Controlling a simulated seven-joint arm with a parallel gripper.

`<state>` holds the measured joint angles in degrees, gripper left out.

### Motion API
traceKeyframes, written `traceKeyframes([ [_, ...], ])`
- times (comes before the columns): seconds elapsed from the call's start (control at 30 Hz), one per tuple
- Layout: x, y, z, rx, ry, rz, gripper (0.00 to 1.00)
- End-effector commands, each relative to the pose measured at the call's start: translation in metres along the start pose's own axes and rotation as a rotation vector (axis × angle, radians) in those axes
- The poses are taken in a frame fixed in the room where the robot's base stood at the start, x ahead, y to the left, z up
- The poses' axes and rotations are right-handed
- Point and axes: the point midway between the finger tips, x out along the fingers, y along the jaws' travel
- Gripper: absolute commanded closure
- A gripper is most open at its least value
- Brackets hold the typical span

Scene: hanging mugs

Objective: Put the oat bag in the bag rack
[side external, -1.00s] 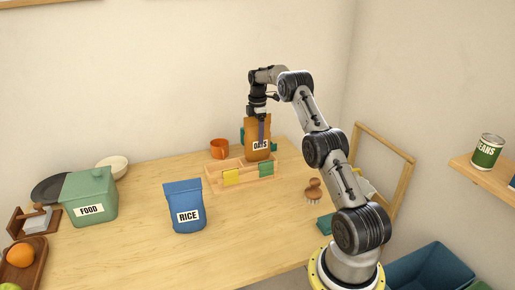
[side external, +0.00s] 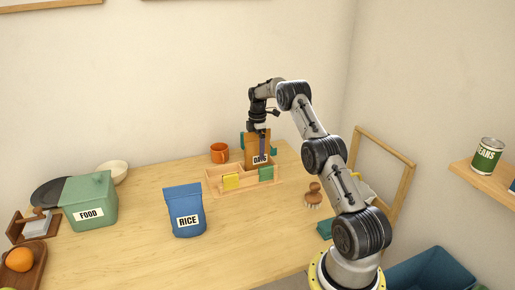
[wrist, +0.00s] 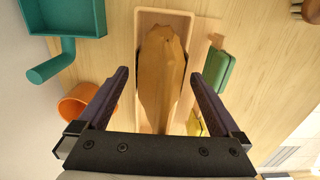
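The brown oat bag (side external: 251,146), labelled OATS, stands roughly upright in the right-hand compartment of the light wooden bag rack (side external: 216,186). In the wrist view the bag's top (wrist: 163,75) lies inside the rack's long compartment (wrist: 165,16). My gripper (side external: 261,148) is down over the bag, one finger in front of it. In the wrist view the fingers of my gripper (wrist: 163,80) are spread on either side of the bag with gaps, so it looks open. The bag's lower part is hidden by the rack.
The blue rice bag (side external: 185,212) stands left of the rack. An orange mug (side external: 219,153) is behind it, and a teal item (wrist: 70,20) is close beside it. Yellow (side external: 231,181) and green (side external: 266,173) pieces sit at the rack's front. A brush (side external: 313,195) lies to the right.

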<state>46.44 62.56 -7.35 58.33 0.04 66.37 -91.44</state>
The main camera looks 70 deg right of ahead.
Motion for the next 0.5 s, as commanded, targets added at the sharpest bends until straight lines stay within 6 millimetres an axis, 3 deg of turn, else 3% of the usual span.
traceKeyframes([
  [0.27,-0.004,0.0,0.0,0.0,0.0,0.0,0.0],
  [0.5,-0.041,0.001,0.0,0.0,0.0,0.004,0.0],
])
